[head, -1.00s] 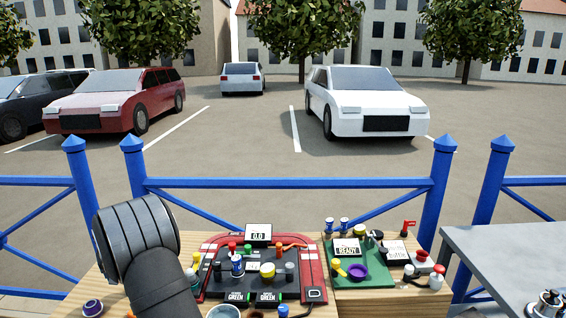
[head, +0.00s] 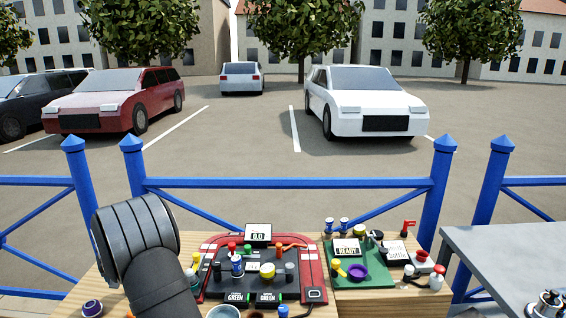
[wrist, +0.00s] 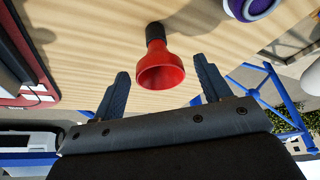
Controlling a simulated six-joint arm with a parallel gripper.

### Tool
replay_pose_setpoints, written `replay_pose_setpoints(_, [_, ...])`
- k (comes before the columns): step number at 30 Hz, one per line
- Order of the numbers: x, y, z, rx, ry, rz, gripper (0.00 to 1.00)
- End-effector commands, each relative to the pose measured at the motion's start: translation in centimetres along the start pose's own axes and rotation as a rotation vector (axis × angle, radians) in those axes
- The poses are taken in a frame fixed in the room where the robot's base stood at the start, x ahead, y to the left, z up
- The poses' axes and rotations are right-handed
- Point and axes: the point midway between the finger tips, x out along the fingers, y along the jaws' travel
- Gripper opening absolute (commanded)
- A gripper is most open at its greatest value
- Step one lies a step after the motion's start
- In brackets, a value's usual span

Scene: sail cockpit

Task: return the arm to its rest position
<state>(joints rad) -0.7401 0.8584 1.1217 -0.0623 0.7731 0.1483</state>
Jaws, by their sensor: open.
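My arm (head: 145,245) rises at the left front of the wooden table in the head view, and its gripper is out of sight there. In the wrist view my gripper (wrist: 161,68) has its two dark fingers spread apart, with nothing held between them. A red flared piece with a dark stem (wrist: 162,70) shows beyond the fingers, in line with the gap, and appears apart from both. The wooden table top (wrist: 95,30) fills the upper part of that view.
A red-edged console (head: 320,265) with several knobs and a 0.0 display stands mid-table. A green board (head: 375,278) with a purple bowl (head: 357,271) is to its right. A purple round piece (head: 92,307) lies at front left. A grey table (head: 500,250) stands right; blue railing (head: 290,184) runs behind.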

Motion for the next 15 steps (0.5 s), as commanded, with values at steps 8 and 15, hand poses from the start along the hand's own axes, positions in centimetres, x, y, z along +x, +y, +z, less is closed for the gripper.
replay_pose_setpoints(8, [-6.0, 0.0, -0.2, 0.000, 0.005, -0.001, 0.70])
replay_pose_setpoints(15, [-10.8, 0.0, -0.1, 0.000, 0.004, -0.002, 0.70])
